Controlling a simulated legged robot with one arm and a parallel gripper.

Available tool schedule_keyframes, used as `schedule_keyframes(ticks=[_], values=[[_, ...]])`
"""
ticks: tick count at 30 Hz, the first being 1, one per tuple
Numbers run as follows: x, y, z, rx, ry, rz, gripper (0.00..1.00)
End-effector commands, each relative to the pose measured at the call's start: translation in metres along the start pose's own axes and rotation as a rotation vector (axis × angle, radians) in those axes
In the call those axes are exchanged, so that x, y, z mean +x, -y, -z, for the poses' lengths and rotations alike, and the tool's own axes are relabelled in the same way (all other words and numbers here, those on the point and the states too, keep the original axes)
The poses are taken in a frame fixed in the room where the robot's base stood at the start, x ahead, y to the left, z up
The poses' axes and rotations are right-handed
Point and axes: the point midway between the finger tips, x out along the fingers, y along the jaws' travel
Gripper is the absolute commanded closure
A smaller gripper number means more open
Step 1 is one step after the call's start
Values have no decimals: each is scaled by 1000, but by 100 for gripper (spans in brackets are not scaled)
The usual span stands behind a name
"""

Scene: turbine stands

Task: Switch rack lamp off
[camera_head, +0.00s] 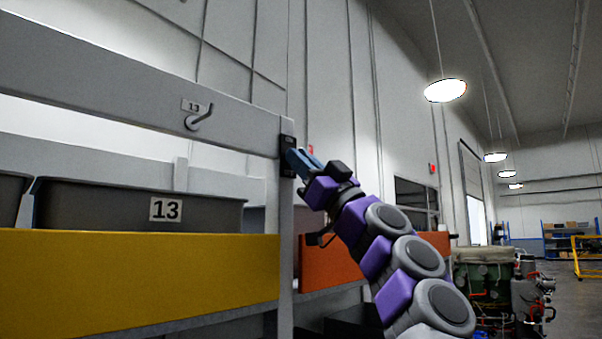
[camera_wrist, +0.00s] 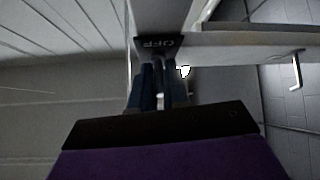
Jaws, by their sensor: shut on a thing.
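A small dark switch box (camera_head: 287,148) is fixed to the grey rack post, at the right end of the top beam. In the wrist view its plate (camera_wrist: 160,43) reads "OFF". My gripper (camera_head: 297,160) reaches up to the box from the lower right, and its blue fingertips are at the box's face. In the wrist view my gripper (camera_wrist: 157,72) has its fingers close together just below the "OFF" lettering, shut on the switch. The switch's gripped part is hidden between the fingers. I cannot make out the rack lamp for certain.
Below are a grey bin (camera_head: 100,205) marked 13, a yellow beam (camera_head: 150,280) and an orange beam (camera_head: 340,262). Machinery (camera_head: 485,275) stands at right; open floor (camera_head: 575,300) lies beyond.

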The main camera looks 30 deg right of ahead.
Motion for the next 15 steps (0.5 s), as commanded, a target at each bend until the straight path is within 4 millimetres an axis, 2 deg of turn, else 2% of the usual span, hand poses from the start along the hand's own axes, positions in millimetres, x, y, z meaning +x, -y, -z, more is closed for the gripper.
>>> schedule_keyframes(ticks=[1, 15], values=[[0, 1, -6, -1, -5, -2, 100], [-2, 3, -2, -15, -72, -12, 100]])
